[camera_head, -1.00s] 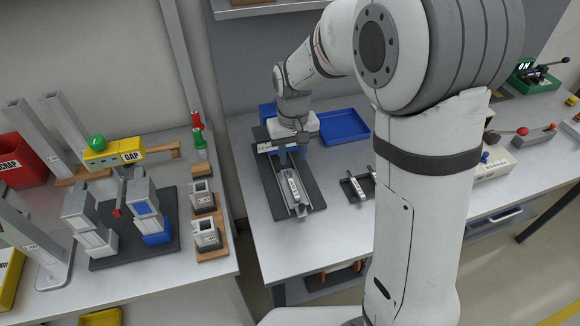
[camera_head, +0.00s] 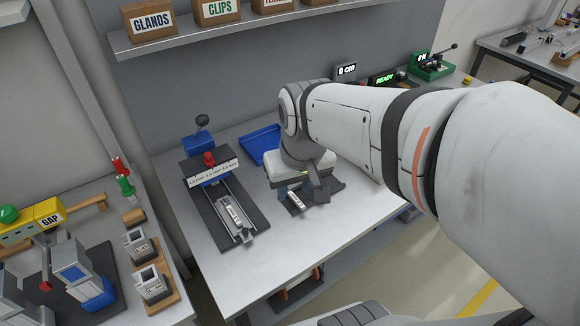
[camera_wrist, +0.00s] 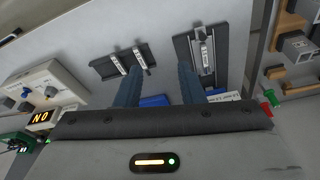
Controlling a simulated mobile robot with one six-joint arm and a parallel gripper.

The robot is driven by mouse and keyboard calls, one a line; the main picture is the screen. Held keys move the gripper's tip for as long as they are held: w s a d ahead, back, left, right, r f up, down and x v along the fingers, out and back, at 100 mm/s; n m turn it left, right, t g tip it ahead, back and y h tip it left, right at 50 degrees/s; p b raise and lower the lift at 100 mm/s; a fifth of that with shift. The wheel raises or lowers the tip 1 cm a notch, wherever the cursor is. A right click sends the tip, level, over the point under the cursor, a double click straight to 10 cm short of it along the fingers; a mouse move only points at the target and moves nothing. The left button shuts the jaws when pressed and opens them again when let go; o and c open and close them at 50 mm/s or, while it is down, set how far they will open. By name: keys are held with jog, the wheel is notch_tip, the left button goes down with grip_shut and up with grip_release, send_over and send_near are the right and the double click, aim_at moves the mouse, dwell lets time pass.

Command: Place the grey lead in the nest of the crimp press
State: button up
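The crimp press (camera_head: 208,168) stands on the bench on a long dark base, with a red knob on top. A silver-grey lead-like piece (camera_head: 233,211) lies in its channel, and it also shows in the wrist view (camera_wrist: 204,56). A small dark rack (camera_wrist: 104,68) to the right of the press in the head view holds two similar pale pieces, one (camera_wrist: 118,64) and another (camera_wrist: 139,58). I cannot tell which is the grey lead. My gripper (camera_wrist: 158,72) is open, with nothing between its fingers. It is above the rack, which my arm partly hides in the head view (camera_head: 314,188).
A blue tray (camera_head: 259,145) lies behind the rack. A GAP fixture (camera_head: 35,220) and blocks on wooden stands (camera_head: 153,284) fill the left bench. The bench front is clear.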

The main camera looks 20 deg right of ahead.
jog(key=s, duration=0.4)
jog(key=shift+d+m+t, duration=0.3)
jog(key=shift+d, duration=0.1)
jog(key=shift+w, duration=0.15)
dwell(0.7)
